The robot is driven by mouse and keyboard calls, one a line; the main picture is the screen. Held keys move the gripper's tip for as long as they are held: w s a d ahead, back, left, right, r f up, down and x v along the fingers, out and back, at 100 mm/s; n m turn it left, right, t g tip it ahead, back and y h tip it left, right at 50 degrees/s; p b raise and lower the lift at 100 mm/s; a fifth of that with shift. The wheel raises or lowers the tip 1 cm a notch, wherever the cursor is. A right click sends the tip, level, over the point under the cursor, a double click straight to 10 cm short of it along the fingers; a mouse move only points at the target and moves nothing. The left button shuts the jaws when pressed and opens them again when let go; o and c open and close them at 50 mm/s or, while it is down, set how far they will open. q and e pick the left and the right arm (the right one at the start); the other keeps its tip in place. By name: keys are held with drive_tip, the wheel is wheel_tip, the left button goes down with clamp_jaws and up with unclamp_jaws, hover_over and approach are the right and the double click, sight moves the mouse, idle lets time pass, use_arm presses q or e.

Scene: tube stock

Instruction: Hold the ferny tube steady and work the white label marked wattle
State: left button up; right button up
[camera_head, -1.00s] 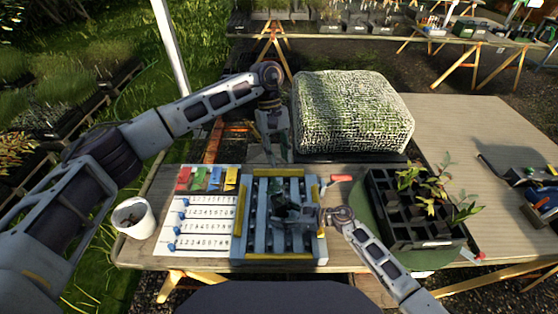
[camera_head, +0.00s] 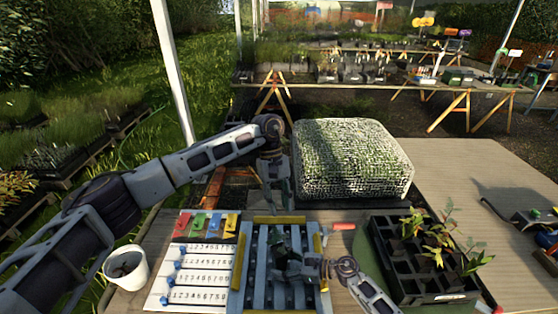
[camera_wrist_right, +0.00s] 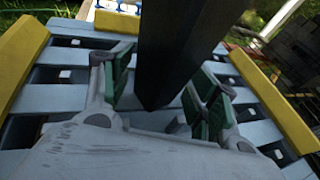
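A dark square tube (camera_wrist_right: 165,50) stands upright between the green-padded fingers of my right gripper (camera_wrist_right: 165,92) in the right wrist view. In the head view my right gripper (camera_head: 287,258) is over the middle of the blue-grey slatted rack (camera_head: 245,285) with yellow edges. The tube's foliage cannot be made out. My left gripper (camera_head: 276,203) hangs fingers down just behind the rack's rear edge; its fingers look apart and empty. I cannot pick out a white label marked wattle; lettering is too small to read.
A white board (camera_head: 160,297) with number rows and blue sliders lies left of the rack, with coloured tags behind. A white pot (camera_head: 128,272) stands farther left. A black seedling tray (camera_head: 400,285) is on the right. A large netted block (camera_head: 350,160) stands behind.

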drive_tip(key=shift+o, duration=1.2)
drive_tip(key=shift+d, duration=0.15)
drive_tip(key=shift+v, duration=5.9)
drive_tip(key=shift+s+r, duration=0.1)
drive_tip(key=shift+s, duration=0.15)
